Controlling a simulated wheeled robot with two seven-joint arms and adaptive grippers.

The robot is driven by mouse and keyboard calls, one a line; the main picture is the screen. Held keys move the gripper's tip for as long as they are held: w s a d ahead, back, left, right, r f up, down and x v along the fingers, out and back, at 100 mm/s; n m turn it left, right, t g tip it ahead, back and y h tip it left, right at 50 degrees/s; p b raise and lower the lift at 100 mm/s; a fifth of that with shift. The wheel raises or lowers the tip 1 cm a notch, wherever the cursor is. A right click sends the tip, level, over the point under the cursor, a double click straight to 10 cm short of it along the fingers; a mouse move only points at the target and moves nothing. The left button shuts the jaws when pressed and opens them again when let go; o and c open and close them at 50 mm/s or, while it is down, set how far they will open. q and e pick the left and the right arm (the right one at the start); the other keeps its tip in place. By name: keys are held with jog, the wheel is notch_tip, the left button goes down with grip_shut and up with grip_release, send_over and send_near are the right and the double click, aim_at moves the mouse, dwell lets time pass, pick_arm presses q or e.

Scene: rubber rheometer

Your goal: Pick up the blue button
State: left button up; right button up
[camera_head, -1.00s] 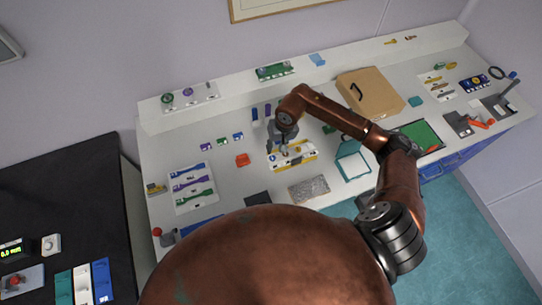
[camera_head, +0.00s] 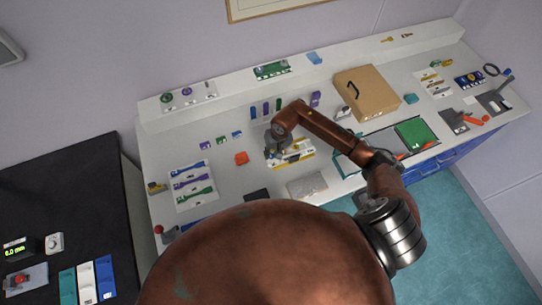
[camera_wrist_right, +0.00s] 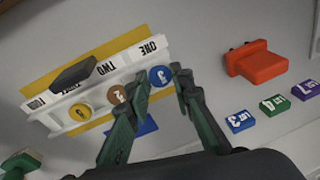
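The blue button (camera_wrist_right: 160,76) is a small round disc at the ONE end of a white labelled rack (camera_wrist_right: 66,120) in the right wrist view. A brown button (camera_wrist_right: 117,95) and a yellow button (camera_wrist_right: 81,113) sit along the same rack. My right gripper (camera_wrist_right: 161,82) is open, its two fingertips on either side of the blue button, with no clear grip on it. In the head view my right gripper (camera_head: 279,154) is over the rack on its yellow base (camera_head: 301,160), where the blue button is hidden or too small to tell. My left gripper is not in view.
An orange-red block (camera_wrist_right: 258,63) and several small labelled blocks (camera_wrist_right: 273,105) lie right of the rack. A cardboard box (camera_head: 366,94) stands at the back right of the white bench. A grey slab (camera_head: 306,186) lies in front.

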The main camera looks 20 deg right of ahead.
jog(key=shift+c, duration=0.8)
jog(key=shift+r, duration=0.1)
jog(key=shift+r+b, duration=0.4)
jog(key=shift+r, duration=0.15)
jog(key=s+r+b, duration=0.4)
jog(key=s+r, duration=0.7)
jog(key=s, duration=0.3)
jog(key=shift+d+r, duration=0.35)
jog(key=shift+d, duration=0.1)
